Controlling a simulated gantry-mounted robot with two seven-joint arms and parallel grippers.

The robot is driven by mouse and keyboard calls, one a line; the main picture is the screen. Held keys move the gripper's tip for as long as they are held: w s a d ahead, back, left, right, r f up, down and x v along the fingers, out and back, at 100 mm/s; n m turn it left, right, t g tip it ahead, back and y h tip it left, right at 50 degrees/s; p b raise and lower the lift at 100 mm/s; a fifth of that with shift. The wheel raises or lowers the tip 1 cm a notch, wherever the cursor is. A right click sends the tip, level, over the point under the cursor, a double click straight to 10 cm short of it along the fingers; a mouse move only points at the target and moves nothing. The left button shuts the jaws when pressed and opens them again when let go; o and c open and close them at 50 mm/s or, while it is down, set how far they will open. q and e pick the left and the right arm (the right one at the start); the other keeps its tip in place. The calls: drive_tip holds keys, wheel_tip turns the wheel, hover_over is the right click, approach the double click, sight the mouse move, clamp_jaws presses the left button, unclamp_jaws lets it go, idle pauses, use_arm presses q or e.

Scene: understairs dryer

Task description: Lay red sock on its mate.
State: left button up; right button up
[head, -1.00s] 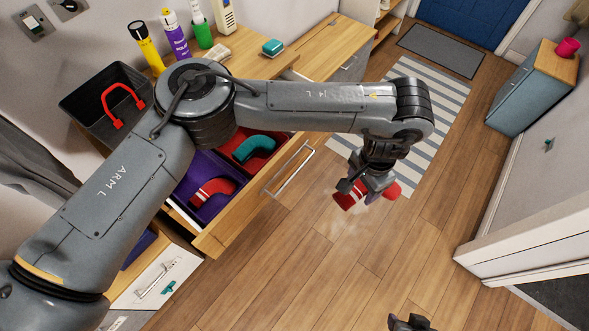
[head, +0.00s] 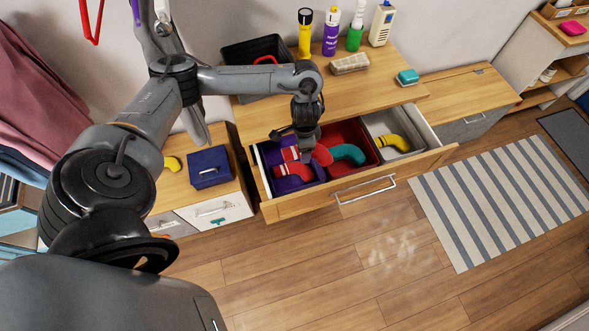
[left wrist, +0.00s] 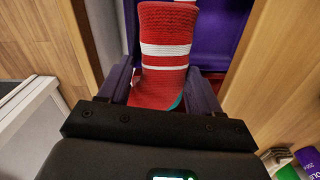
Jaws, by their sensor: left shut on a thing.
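My left gripper (head: 306,156) is shut on a red sock with white stripes (head: 322,155), above the open drawer (head: 350,186). The held sock also shows in the left wrist view (left wrist: 166,40), cuff pointing away, between the two fingers. Its mate, another red sock with white stripes (head: 291,172), lies in the purple left compartment (head: 318,173). The held sock is over the far part of that compartment and near the red compartment. I cannot tell whether the two socks touch. My right gripper is not in view.
The red middle compartment (head: 361,134) holds a teal sock (head: 347,153). The grey right compartment (head: 379,123) holds a yellow sock (head: 394,141). Bottles, a torch (head: 305,32) and a black bin (head: 236,55) stand on the top behind. A navy box (head: 209,167) is left of the drawer.

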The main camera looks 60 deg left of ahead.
use_arm(q)
drive_tip(key=s+a+r, duration=0.1)
drive_tip(key=s+a, duration=0.1)
drive_tip(key=a, duration=0.2)
drive_tip(key=b, duration=0.5)
hover_over(291, 168)
wheel_tip(291, 168, down, 12)
drive_tip(key=shift+r, duration=0.1)
drive_tip(key=shift+f, duration=0.65)
wheel_tip(291, 168, down, 4)
drive_tip(key=shift+r, duration=0.1)
drive_tip(key=shift+f, duration=0.25)
drive_tip(key=shift+f+b, duration=0.3)
drive_tip(key=shift+f, duration=0.15)
drive_tip(key=o, duration=0.7)
